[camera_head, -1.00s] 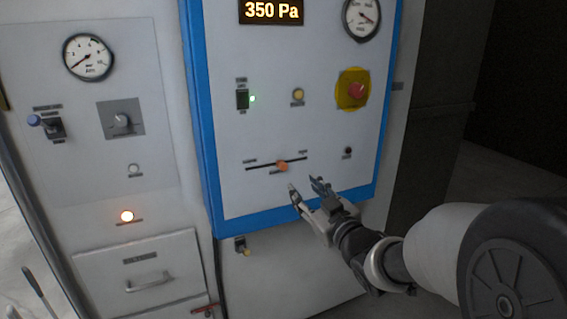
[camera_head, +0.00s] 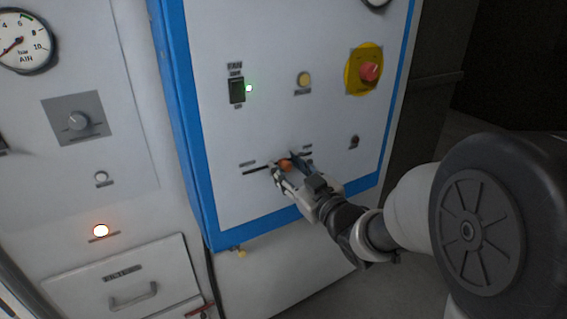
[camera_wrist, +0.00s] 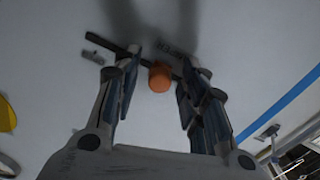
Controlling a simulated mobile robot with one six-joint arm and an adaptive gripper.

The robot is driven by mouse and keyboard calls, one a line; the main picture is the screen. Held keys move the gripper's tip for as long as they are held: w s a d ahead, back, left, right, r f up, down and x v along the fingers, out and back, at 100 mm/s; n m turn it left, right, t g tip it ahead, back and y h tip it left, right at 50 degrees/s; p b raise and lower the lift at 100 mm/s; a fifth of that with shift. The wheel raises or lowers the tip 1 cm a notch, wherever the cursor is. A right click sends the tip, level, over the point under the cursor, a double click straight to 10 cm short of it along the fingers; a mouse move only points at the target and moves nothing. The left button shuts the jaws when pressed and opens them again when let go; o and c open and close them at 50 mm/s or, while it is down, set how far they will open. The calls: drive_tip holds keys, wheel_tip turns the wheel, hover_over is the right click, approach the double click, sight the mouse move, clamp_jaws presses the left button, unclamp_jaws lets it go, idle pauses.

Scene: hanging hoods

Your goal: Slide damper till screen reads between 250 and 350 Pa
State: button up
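The damper slider has an orange knob (camera_head: 285,165) on a dark slot (camera_head: 256,170) in the blue-edged panel. My gripper (camera_head: 287,166) is at the knob and covers the slot's right part in the head view. In the wrist view the orange knob (camera_wrist: 160,77) sits between my two spread fingers. A gap shows on each side of it, so my gripper is open around the knob, not clamped on it. The pressure screen is out of view now.
A red emergency button (camera_head: 370,71) on a yellow plate is up and right of the slider. A fan switch (camera_head: 237,91) with a green light is up and left. A drawer handle (camera_head: 133,296) is at lower left.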

drive_tip(key=shift+s, duration=0.1)
drive_tip(key=shift+c, duration=0.3)
clamp_jaws()
idle(0.4)
